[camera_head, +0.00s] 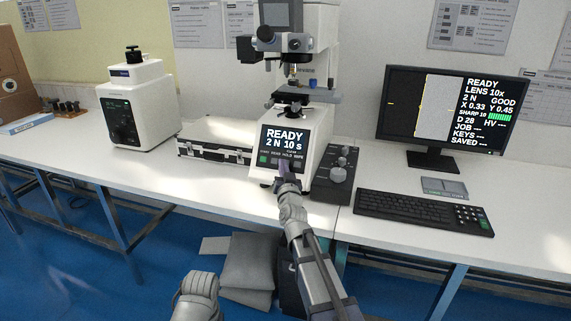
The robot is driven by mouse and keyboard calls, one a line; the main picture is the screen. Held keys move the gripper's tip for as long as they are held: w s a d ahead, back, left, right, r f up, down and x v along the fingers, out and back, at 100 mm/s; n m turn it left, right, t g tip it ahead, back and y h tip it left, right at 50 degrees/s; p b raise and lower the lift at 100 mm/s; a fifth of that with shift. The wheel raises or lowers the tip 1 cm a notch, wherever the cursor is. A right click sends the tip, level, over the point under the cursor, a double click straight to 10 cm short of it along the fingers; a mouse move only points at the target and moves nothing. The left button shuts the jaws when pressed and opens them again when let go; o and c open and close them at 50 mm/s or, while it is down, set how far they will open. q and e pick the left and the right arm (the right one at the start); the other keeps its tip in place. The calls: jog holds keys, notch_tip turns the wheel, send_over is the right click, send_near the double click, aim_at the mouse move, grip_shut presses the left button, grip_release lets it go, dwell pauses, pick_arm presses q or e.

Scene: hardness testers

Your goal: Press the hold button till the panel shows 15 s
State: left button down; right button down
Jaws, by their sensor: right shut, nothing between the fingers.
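The hardness tester (322,121) stands on the white bench, with a dark panel (285,139) on its front. The panel reads READY, 2 N, 10 s. A row of small labelled buttons runs below the text, partly hidden by my gripper. My right gripper (283,166) is shut and empty, with its tips at the lower middle of the panel. I cannot tell whether the tips touch a button.
A control box with knobs (335,176) stands close right of the panel. Further right are a keyboard (424,209), a small grey pad (444,187) and a monitor (452,112). A silver case (221,140) and another white machine (139,106) stand to the left.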

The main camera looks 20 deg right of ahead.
jog(key=shift+w+f, duration=0.1)
jog(key=shift+w, duration=0.05)
dwell(0.4)
jog(key=shift+w+d+f, duration=0.1)
jog(key=shift+w+d, duration=0.1)
jog(key=shift+w+d+f+b, duration=0.15)
jog(key=shift+w+f+b, duration=0.05)
jog(key=shift+b, duration=0.15)
dwell(0.6)
jog(key=shift+r, duration=0.1)
jog(key=shift+s+a+r+p, duration=0.3)
jog(key=shift+s+a+p, duration=0.05)
jog(key=shift+s, duration=0.2)
dwell(0.3)
jog(key=s+r+p, duration=0.1)
jog(key=s+a, duration=0.1)
jog(key=s+a+r+p, duration=0.1)
jog(key=shift+s+a+r+p, duration=0.25)
jog(key=shift+s+r+p, duration=0.05)
dwell(0.7)
